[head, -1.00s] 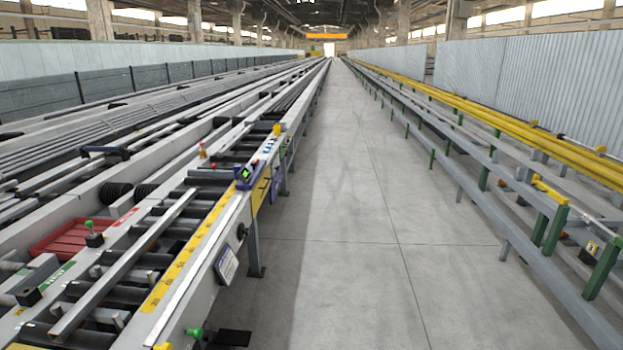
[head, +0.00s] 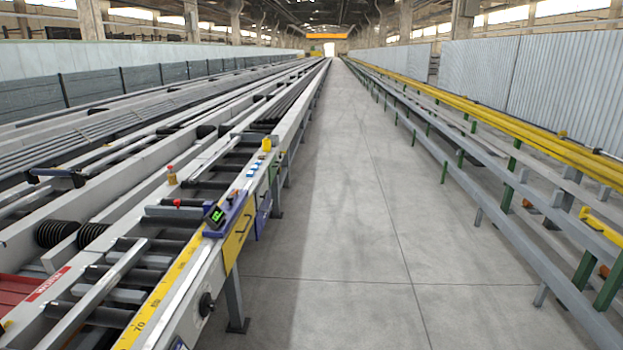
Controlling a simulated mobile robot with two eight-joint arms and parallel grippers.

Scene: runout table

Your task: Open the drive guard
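Neither of my grippers is in view. The runout table (head: 190,322) runs along the left of the aisle, with dark rollers and a yellow measuring scale (head: 150,312) on its near edge. A yellow panel (head: 236,242) is on its aisle-facing side, below a blue-purple control box (head: 226,216) with a green display. It may be the drive guard, but I cannot tell for sure. It appears flat against the side. A blue panel (head: 263,216) sits just beyond it. A black knob (head: 206,304) is on the side nearer to me.
The grey concrete aisle (head: 340,220) is clear ahead. A rack with green posts and yellow rails (head: 480,110) bounds it on the right. A grey table leg (head: 235,300) stands at the aisle's left edge. A red tray (head: 18,292) lies at far left.

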